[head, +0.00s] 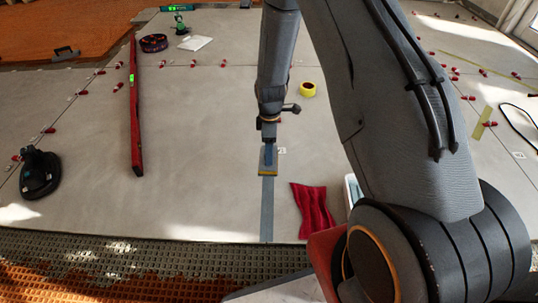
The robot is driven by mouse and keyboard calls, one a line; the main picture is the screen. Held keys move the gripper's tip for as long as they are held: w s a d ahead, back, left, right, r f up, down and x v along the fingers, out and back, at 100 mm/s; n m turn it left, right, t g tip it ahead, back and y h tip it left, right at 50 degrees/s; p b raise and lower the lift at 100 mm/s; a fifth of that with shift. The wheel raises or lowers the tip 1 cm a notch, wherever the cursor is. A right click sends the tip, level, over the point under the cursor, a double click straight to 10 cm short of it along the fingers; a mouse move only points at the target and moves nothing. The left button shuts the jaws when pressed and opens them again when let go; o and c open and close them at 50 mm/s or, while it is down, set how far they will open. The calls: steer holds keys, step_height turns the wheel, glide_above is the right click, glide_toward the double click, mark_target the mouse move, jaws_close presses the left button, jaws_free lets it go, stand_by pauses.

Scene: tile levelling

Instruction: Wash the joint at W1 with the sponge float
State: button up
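My gripper (269,136) points down at the middle of the tiled floor and is shut on the blue handle of the sponge float (268,172). The float has a yellowish sponge edge at its front. It is over or on the far end of a darker grey joint strip (267,212), which runs from there toward the near tile edge. I cannot tell if the sponge touches the floor. A small white label (282,150) lies just right of the float; its writing is too small to read surely.
A red cloth (314,208) lies right of the strip, next to a partly hidden pale container (353,190). A long red level (135,110) and a black-green tool (40,174) lie left. Red clips (82,92) line other joints.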

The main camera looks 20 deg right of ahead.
steer(key=shift+w+f, duration=0.15)
steer(key=shift+f, duration=0.45)
step_height(320, 180, down, 6)
steer(key=b, duration=0.6)
steer(key=shift+f, duration=0.25)
steer(key=shift+p, duration=0.4)
steer(key=shift+f+b, duration=0.3)
steer(key=shift+f, duration=0.35)
steer(key=shift+w, duration=0.1)
stand_by(0.5)
steer(key=shift+w+d, duration=0.15)
steer(key=shift+w, duration=0.05)
steer(key=shift+w+d+b, duration=0.15)
steer(key=shift+w+d, duration=0.1)
steer(key=shift+w, duration=0.5)
steer(key=shift+w+d+b, duration=0.15)
steer(key=shift+w+d, duration=0.1)
steer(key=shift+w, duration=0.5)
steer(key=shift+w, duration=0.15)
